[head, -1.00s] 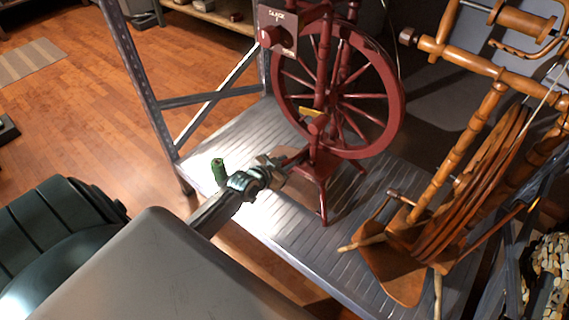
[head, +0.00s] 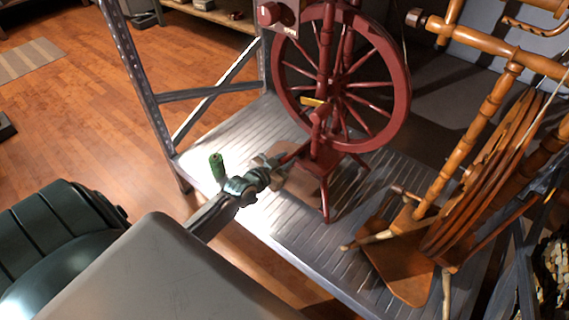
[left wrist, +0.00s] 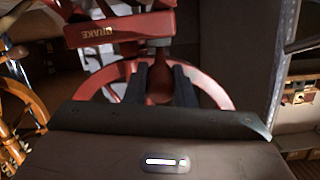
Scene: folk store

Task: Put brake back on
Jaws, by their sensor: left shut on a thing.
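The dark red spinning wheel (head: 392,98) stands on a grey slatted shelf. Its red block with a round knob (head: 268,14) is cut by the top edge of the head view. In the left wrist view a red block lettered BRAKE (left wrist: 118,30) sits above my fingers. My left gripper (head: 276,166) is low in front of the wheel. In the left wrist view its dark fingers stand either side of a rounded red handle (left wrist: 159,86) and are shut on it. The exact contact is hard to see. My right gripper is not in view.
The grey shelf (head: 278,222) has a metal upright (head: 130,75) at left. A wooden spinning wheel (head: 482,180) stands close on the right. A green cylinder (head: 217,166) shows beside my left wrist; I cannot tell what bears it. Wooden floor (head: 75,120) is open at left.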

